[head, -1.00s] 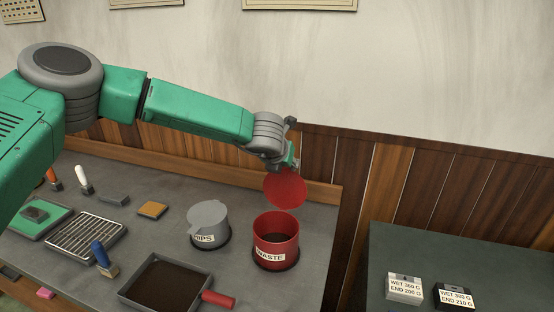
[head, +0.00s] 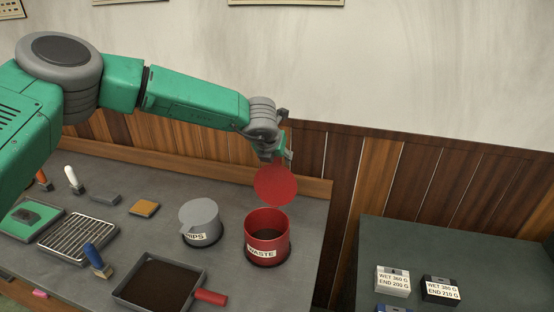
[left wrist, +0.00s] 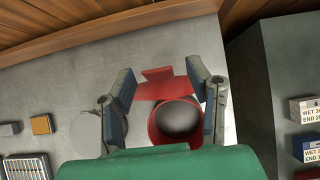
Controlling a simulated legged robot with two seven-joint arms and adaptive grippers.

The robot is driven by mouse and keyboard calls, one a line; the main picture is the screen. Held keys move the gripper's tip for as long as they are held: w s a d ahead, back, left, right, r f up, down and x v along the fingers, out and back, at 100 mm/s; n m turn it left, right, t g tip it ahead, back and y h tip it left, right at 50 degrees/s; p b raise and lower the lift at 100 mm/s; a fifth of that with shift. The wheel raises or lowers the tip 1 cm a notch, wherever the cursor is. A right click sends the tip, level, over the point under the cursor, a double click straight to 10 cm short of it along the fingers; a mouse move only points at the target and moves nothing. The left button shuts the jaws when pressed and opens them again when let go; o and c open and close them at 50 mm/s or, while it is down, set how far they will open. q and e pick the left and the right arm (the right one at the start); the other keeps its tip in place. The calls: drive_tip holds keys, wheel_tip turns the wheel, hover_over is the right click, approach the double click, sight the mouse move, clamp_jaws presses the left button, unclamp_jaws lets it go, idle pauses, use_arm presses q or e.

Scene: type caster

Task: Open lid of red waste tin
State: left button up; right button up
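The red waste tin (head: 267,250) stands on the grey bench, its mouth uncovered and dark inside. Its red lid (head: 275,186) is raised, tilted up at the tin's far side. My left gripper (head: 279,157) is at the lid's upper edge in the head view. In the left wrist view its two fingers are spread wide apart, with the red lid tab (left wrist: 158,76) between them and no visible grip on it. My right gripper is not in view.
A grey chips tin (head: 203,231) with its lid stands left of the waste tin. A dark tray with a red handle (head: 211,297) lies in front. A wooden ledge (head: 215,174) runs behind. Labelled boxes (head: 393,281) sit on a dark surface to the right.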

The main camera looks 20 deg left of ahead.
use_arm(q)
drive_tip(key=shift+f, duration=0.15)
drive_tip(key=shift+s+a, duration=0.1)
drive_tip(key=shift+s+r, duration=0.15)
drive_tip(key=shift+r, duration=0.15)
drive_tip(key=v, duration=1.1)
drive_tip(key=shift+r, duration=0.1)
